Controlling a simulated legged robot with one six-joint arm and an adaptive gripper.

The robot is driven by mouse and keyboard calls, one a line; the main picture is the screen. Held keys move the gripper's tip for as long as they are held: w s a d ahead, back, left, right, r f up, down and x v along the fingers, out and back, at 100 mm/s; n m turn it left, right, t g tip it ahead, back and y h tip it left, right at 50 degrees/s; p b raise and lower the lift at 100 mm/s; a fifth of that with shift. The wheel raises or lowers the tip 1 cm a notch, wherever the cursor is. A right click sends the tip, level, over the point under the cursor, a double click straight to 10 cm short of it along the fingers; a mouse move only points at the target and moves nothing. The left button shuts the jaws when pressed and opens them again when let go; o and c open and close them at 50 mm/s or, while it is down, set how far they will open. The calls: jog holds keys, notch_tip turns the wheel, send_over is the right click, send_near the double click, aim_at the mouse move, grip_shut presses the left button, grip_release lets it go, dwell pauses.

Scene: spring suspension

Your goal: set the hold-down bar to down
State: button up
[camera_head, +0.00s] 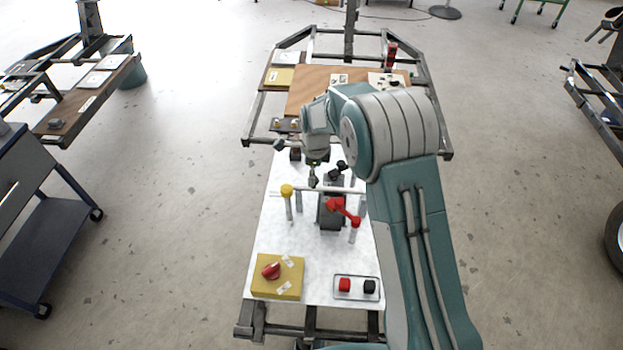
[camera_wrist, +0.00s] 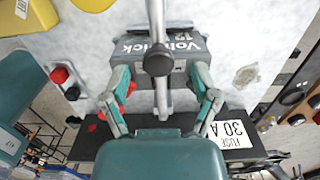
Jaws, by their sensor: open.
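The hold-down bar (camera_head: 335,189) is a thin pale rod running left to right above a dark battery-like box (camera_head: 330,218) on the white bench. A yellow ball knob (camera_head: 287,190) is at its left, on an upright post. In the wrist view a grey rod (camera_wrist: 162,100) crosses the box (camera_wrist: 188,45), with a round black knob (camera_wrist: 158,62) in line with it. My gripper (camera_wrist: 160,75) is open, its fingers on either side of the rod; contact is not clear. In the head view my gripper (camera_head: 314,182) is just above the bar, left of centre, partly hidden by my arm.
A yellow box with a red knob (camera_head: 277,277) and a red-and-black button panel (camera_head: 357,288) lie at the bench's near end. A wooden board (camera_head: 305,90) is behind.

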notch_tip(320, 180, up, 9)
jog(key=shift+f, duration=0.2)
jog(key=shift+d, duration=0.1)
jog(key=s+d+r+n+t, duration=0.1)
jog(key=s+d+r+n, duration=0.3)
jog(key=s+d+r, duration=0.3)
jog(key=s+d+r+n+t, duration=0.2)
jog(key=s+d+r+n, duration=0.25)
jog(key=r, duration=0.55)
jog(key=s+d+n+t, duration=0.1)
jog(key=s+d+n, duration=0.2)
jog(key=s, duration=0.3)
jog(key=s+d+r+n, duration=0.1)
jog(key=s+d+n, duration=0.2)
jog(key=s, duration=0.4)
jog(key=s+d+n+t, duration=0.1)
jog(key=s+d+n, duration=0.2)
jog(key=s, duration=0.3)
jog(key=shift+s+r+t+h, duration=0.2)
jog(key=shift+s+t+h, duration=0.1)
jog(key=shift+s, duration=0.1)
